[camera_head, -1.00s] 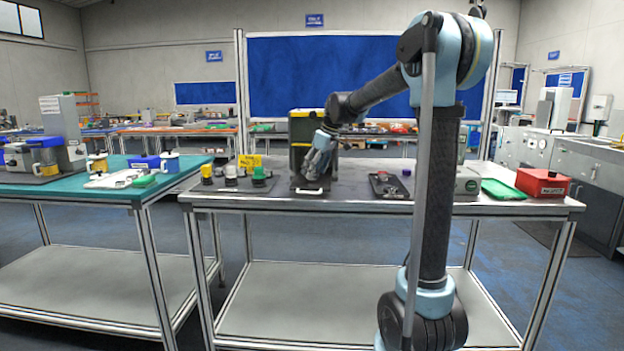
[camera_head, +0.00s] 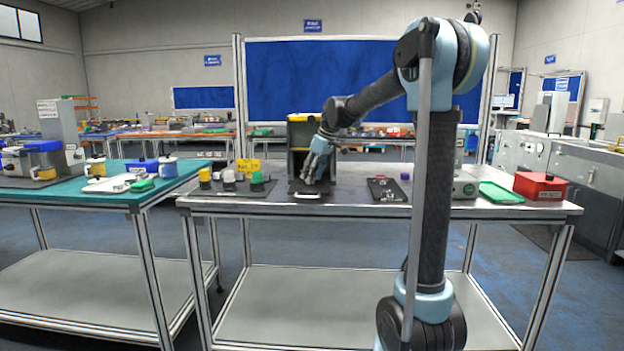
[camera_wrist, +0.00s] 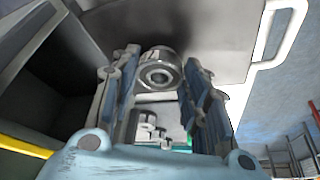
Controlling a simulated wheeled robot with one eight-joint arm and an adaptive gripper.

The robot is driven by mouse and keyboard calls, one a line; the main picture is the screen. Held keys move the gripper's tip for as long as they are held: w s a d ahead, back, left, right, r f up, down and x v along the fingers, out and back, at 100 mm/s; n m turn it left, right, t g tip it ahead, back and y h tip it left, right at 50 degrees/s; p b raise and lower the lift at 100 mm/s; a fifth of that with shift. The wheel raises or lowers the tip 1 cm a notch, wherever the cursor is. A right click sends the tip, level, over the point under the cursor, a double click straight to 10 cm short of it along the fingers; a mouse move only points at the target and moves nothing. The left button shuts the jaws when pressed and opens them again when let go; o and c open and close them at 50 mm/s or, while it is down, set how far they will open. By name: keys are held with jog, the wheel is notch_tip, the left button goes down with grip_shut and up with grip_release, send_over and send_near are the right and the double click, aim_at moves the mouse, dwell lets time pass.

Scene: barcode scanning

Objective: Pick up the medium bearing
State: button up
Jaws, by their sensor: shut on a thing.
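The bearing (camera_wrist: 157,76) is a shiny metal ring with a dark centre, seen between the fingertips in the wrist view. My gripper (camera_wrist: 160,66) is shut on it, one finger on each side. In the head view my gripper (camera_head: 313,178) points down in front of the black and yellow box, above its handled front panel. The bearing cannot be made out in the head view. Other metal parts (camera_wrist: 146,127) show between the fingers lower in the wrist view; I cannot tell what they are.
The open black and yellow box (camera_head: 301,135) stands close behind my gripper. Its front panel has a handle (camera_head: 307,195). Small coloured-topped parts (camera_head: 229,181) stand to the left. A dark tray (camera_head: 387,190), a green tray (camera_head: 500,192) and a red box (camera_head: 541,186) are to the right.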

jog(key=v, duration=0.3)
jog(key=shift+w+a+r, duration=0.2)
jog(key=shift+a, duration=0.1)
jog(key=s+d, duration=0.4)
jog(key=d, duration=0.3)
jog(key=s+d, duration=0.5)
jog(key=d, duration=0.3)
jog(key=shift+f, duration=0.1)
jog(key=w+a, duration=0.2)
jog(key=a, duration=0.2)
jog(key=w+a, duration=0.3)
jog(key=a, duration=0.2)
jog(key=w+a, duration=0.3)
jog(key=a, duration=0.1)
jog(key=shift+a, duration=0.25)
jog(key=shift+w+a, duration=0.3)
jog(key=shift+a, duration=0.2)
jog(key=shift+w+a, duration=0.35)
jog(key=shift+a, duration=0.2)
jog(key=shift+f, duration=1.55)
jog(key=shift+f, duration=0.1)
jog(key=o, duration=0.7)
jog(key=shift+f, duration=0.1)
jog(key=o, duration=0.4)
jog(key=shift+d, duration=0.1)
